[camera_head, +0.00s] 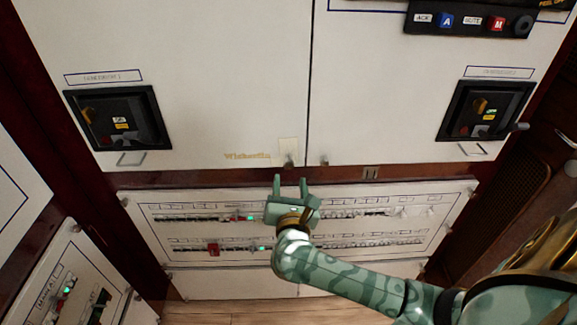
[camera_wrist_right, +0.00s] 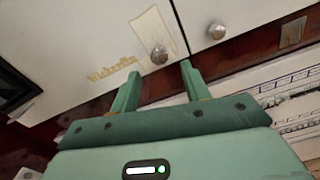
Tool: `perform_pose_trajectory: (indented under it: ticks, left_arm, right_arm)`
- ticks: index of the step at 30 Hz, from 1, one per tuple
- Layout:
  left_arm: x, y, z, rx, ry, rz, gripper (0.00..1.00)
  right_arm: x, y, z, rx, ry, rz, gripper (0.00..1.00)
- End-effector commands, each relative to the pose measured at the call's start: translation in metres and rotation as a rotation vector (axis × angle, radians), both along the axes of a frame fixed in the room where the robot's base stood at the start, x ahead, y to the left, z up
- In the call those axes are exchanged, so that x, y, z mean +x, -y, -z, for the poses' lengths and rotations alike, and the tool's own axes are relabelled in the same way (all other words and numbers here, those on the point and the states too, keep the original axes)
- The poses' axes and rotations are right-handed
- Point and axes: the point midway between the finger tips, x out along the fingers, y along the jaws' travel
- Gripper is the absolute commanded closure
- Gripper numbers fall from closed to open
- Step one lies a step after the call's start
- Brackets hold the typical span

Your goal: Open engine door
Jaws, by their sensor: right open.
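Two white cabinet doors meet at a dark vertical seam: the left door (camera_head: 190,50) and the right door (camera_head: 400,110). Both look closed; I cannot read which is named the engine door. The left door has a small round knob (camera_head: 289,160) at its lower right corner, by a beige patch. The right door has a knob (camera_head: 324,160) at its lower left corner. My green right gripper (camera_head: 290,181) is open and empty just below the left knob. In the right wrist view the left knob (camera_wrist_right: 159,54) lies just beyond the fingertips (camera_wrist_right: 159,70), not between them. My left gripper is not seen.
A white breaker panel (camera_head: 380,225) with rows of switches lies below the doors, partly behind my right gripper and arm. Black handle units are set in the left door (camera_head: 118,118) and right door (camera_head: 484,110). A wooden floor (camera_head: 240,312) shows at the bottom.

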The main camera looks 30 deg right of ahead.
Motion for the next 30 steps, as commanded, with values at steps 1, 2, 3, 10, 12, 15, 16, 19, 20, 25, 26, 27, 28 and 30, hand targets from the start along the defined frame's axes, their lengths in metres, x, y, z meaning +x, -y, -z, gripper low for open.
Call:
perform_pose_trajectory:
  ticks: [1,2,3,10,12,15,16,19,20,25,26,27,28,30]
  left_arm:
    - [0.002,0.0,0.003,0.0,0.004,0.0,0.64]
    - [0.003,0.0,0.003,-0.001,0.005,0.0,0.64]
    - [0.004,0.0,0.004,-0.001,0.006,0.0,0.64]
    - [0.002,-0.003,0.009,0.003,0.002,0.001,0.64]
    - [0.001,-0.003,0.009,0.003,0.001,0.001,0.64]
    - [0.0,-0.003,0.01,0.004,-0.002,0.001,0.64]
    - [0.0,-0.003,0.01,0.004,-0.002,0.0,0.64]
    - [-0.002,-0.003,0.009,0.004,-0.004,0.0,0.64]
    - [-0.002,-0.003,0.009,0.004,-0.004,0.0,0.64]
    - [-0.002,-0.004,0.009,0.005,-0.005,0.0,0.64]
    - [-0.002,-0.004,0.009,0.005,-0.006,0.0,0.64]
    - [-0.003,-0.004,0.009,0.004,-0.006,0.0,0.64]
    - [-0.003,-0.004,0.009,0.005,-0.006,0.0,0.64]
    - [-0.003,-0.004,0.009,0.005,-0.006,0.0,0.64]
  right_arm:
    - [0.011,0.007,0.0,-0.004,0.002,0.001,0.53]
    - [0.017,0.011,0.0,-0.003,0.001,0.001,0.53]
    - [0.025,0.015,0.001,-0.004,0.001,0.001,0.53]
    - [0.055,0.033,0.001,-0.003,-0.001,-0.001,0.53]
    - [0.059,0.036,0.001,-0.002,-0.001,-0.001,0.53]
    - [0.062,0.038,0.001,-0.001,-0.002,-0.001,0.53]
    - [0.062,0.038,0.001,-0.001,-0.002,-0.001,0.53]
    - [0.062,0.038,0.0,-0.001,-0.002,-0.001,0.53]
    - [0.062,0.038,0.0,-0.001,-0.002,-0.001,0.53]
    - [0.062,0.038,0.0,-0.001,-0.002,-0.001,0.81]
    - [0.062,0.038,0.0,-0.001,-0.002,-0.001,0.9]
    - [0.062,0.038,0.0,-0.001,-0.002,-0.001,1.0]
    - [0.062,0.038,0.0,-0.001,-0.002,-0.001,1.0]
    - [0.062,0.038,0.0,-0.001,-0.002,-0.001,1.0]
